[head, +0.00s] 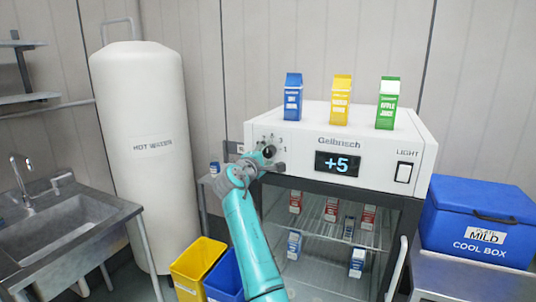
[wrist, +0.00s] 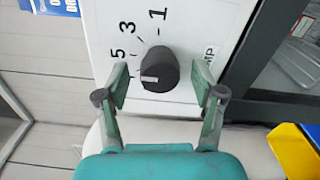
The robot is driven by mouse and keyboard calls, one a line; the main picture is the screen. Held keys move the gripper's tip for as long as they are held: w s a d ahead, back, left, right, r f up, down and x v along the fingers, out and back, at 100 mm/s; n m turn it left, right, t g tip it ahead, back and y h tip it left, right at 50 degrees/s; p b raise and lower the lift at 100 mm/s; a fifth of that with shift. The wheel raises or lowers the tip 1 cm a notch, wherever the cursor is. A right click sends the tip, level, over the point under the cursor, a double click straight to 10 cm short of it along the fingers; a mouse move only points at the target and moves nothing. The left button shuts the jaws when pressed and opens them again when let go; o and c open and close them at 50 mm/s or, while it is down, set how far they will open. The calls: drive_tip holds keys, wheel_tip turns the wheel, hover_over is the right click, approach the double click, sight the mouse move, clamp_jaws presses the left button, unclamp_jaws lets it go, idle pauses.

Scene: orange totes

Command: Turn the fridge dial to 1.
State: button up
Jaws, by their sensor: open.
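The fridge dial (wrist: 158,67) is a round dark knob on the white panel in the wrist view. The numbers 1, 3 and 5 are printed around it, with 1 above it and 5 to its left. A short white mark on the knob lies at its lower left, below the 5. My gripper (wrist: 160,72) is open, with one finger on each side of the knob; I cannot tell whether either touches it. In the head view, my gripper (head: 268,155) is at the left of the front panel of the fridge (head: 400,148), largely covering the dial.
The fridge display (head: 337,164) reads +5. A light switch (head: 403,172) is at the panel's right. Blue, yellow and green cartons stand on top. A blue cool box (head: 480,205) stands right; yellow (head: 195,262) and blue bins are below my arm.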

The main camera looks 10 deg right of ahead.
drive_tip(key=shift+w+d, duration=0.35)
drive_tip(key=shift+w, duration=0.1)
drive_tip(key=c, duration=1.2)
drive_tip(key=shift+o, duration=0.2)
